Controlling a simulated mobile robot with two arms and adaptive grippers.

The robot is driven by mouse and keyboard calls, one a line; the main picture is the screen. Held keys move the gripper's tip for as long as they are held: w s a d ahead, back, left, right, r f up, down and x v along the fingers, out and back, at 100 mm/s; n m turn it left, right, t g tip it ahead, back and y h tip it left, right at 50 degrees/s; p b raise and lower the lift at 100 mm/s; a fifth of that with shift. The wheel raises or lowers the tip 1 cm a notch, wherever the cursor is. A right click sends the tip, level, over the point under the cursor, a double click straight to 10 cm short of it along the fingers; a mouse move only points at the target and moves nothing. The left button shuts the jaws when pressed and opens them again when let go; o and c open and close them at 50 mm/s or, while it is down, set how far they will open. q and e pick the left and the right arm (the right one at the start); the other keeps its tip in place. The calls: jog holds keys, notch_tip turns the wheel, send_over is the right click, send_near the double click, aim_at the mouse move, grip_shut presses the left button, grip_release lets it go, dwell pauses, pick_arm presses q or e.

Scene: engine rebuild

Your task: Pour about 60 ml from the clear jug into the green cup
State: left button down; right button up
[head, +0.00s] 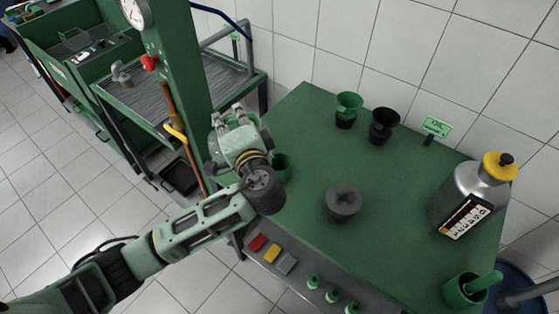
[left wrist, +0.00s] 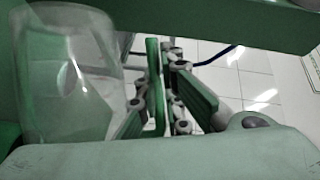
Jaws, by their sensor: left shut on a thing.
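My left gripper (head: 226,122) is at the left edge of the green table, beside the green pillar. In the left wrist view its fingers (left wrist: 165,95) are close together around a thin upright green strip, which looks like the jug's handle. The clear jug (left wrist: 68,75) stands large at the left of that view, see-through and looking about upright; its liquid level cannot be made out. In the head view the gripper mostly hides the jug. A green cup (head: 282,168) stands on the table just right of the gripper, partly hidden by my wrist. My right gripper is not in view.
On the green table (head: 310,135) are a green funnel (head: 348,108), a black funnel (head: 383,124), a dark round part (head: 342,202), a silver yellow-capped bottle (head: 468,195) and a green container (head: 465,291) with a green-handled tool.

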aim_at(210, 136)
pick_arm(q)
jog(key=shift+d+r, duration=0.3)
dwell(1.2)
jog(key=a+f, duration=0.1)
jog(key=a+f+n+b, duration=0.1)
jog(key=a, duration=0.1)
jog(key=a+f+n+b, duration=0.1)
jog(key=a, duration=0.1)
jog(key=shift+s+a+f+g+h, duration=0.1)
jog(key=shift+s+f+g+h, duration=0.05)
jog(key=shift+f+g+h, duration=0.2)
jog(key=shift+a, duration=0.35)
jog(key=shift+a+f+n+h, duration=0.1)
jog(key=shift+a+n+h, duration=0.05)
jog(key=shift+n+h, duration=0.3)
jog(key=shift+a, duration=0.25)
dwell(0.5)
jog(key=shift+f+n, duration=0.1)
jog(key=shift+n, duration=0.15)
